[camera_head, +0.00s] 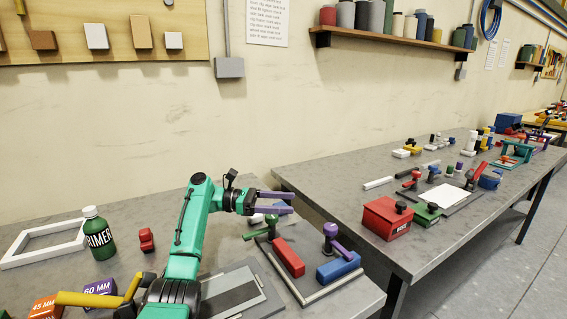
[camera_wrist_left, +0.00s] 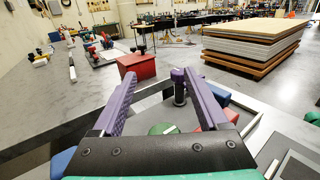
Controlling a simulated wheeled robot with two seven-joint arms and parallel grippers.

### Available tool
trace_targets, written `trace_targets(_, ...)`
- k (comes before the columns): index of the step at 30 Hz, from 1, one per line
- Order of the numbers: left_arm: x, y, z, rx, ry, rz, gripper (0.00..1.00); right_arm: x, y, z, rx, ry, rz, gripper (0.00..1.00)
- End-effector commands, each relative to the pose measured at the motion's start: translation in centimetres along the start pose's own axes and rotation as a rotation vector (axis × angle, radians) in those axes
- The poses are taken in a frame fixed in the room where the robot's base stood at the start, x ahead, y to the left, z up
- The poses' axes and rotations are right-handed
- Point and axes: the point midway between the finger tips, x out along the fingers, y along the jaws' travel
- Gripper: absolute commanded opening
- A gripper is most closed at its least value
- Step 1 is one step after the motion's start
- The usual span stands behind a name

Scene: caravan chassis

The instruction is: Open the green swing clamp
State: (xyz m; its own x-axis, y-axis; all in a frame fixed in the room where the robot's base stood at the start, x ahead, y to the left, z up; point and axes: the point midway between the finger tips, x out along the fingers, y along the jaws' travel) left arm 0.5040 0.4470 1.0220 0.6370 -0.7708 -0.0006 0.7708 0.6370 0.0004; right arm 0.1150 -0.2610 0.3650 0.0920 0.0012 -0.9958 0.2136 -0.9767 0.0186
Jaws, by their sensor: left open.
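The green swing clamp (camera_head: 258,234) stands at the back left of a fixture plate (camera_head: 311,297) on the near bench. Its green arm lies roughly level, and my gripper partly covers the area behind it. In the left wrist view a round green part (camera_wrist_left: 162,129) shows low between the fingers, probably this clamp. My left gripper (camera_head: 291,203) has purple fingers, open and empty, above and just behind the clamp. Its fingers also show in the left wrist view (camera_wrist_left: 158,78). No contact with the clamp is visible. My right gripper is not in view.
A purple clamp (camera_head: 331,237), a red block (camera_head: 288,257) and a blue block (camera_head: 338,267) crowd the plate. A green bottle (camera_head: 98,236) and a white frame (camera_head: 42,243) stand left. A second bench holds a red box (camera_head: 386,218). A gap separates the benches.

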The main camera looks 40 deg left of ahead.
Motion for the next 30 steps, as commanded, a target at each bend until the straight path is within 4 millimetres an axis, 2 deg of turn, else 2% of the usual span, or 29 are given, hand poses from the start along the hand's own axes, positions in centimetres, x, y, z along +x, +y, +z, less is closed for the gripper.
trace_targets(9, 0.0, 0.0, 9.7, 0.006, -0.002, 0.0, 0.77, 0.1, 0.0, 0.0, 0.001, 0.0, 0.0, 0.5)
trace_targets(12, 0.0, -0.1, 12.4, 0.004, -0.002, 0.0, 0.77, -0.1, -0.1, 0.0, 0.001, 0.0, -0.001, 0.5)
trace_targets(15, 0.0, 0.0, 14.2, 0.0, 0.0, -0.001, 0.77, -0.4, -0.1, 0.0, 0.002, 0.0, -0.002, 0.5)
trace_targets(19, 0.0, 0.0, 15.2, -0.001, 0.001, -0.001, 0.77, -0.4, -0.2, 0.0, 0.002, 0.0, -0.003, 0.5)
trace_targets(30, 0.1, 0.0, 15.1, -0.002, 0.001, -0.002, 0.77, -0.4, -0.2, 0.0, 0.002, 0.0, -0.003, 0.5)
